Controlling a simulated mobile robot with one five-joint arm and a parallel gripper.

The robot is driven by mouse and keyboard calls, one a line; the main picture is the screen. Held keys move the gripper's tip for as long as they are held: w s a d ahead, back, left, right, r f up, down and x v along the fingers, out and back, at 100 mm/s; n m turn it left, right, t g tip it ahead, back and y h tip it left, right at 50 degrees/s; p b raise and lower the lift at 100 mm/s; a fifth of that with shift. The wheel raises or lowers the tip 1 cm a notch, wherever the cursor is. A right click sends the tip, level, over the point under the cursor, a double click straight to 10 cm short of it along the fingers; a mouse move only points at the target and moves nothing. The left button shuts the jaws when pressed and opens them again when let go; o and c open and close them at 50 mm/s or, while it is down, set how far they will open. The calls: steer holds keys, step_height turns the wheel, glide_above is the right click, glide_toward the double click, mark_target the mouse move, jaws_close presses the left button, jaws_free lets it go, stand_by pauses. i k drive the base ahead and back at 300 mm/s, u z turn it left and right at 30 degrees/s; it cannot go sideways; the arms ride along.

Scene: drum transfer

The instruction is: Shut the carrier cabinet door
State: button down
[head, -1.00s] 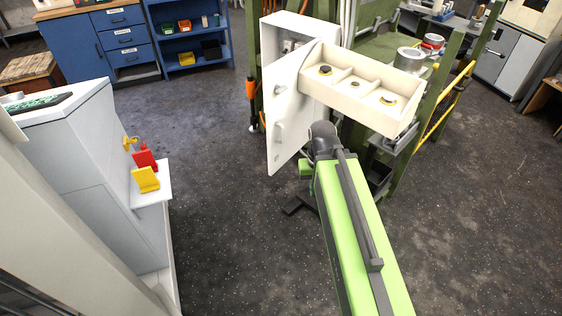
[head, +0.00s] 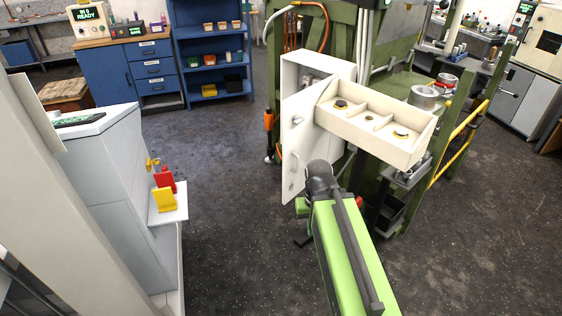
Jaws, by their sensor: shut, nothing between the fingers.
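The carrier cabinet (head: 312,66) is a white box on the front of the green machine. Its white door (head: 297,130) stands open, swung out toward me, with a handle (head: 292,185) low on its face. My green arm (head: 345,255) reaches forward from the bottom of the view. Its dark wrist joint (head: 319,178) appears in front of the door's lower right part. I cannot tell whether the arm touches the door. My gripper's fingers are hidden behind the arm.
A cream tray (head: 378,130) with three compartments juts out right of the door, above my wrist. A grey cabinet (head: 115,190) with a small shelf holding red and yellow pieces stands at left. Blue drawers (head: 150,68) are behind. The floor between is clear.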

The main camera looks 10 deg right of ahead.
mark_target(304, 142)
steer(key=u, duration=0.7)
steer(key=i, duration=1)
steer(key=u, duration=0.35)
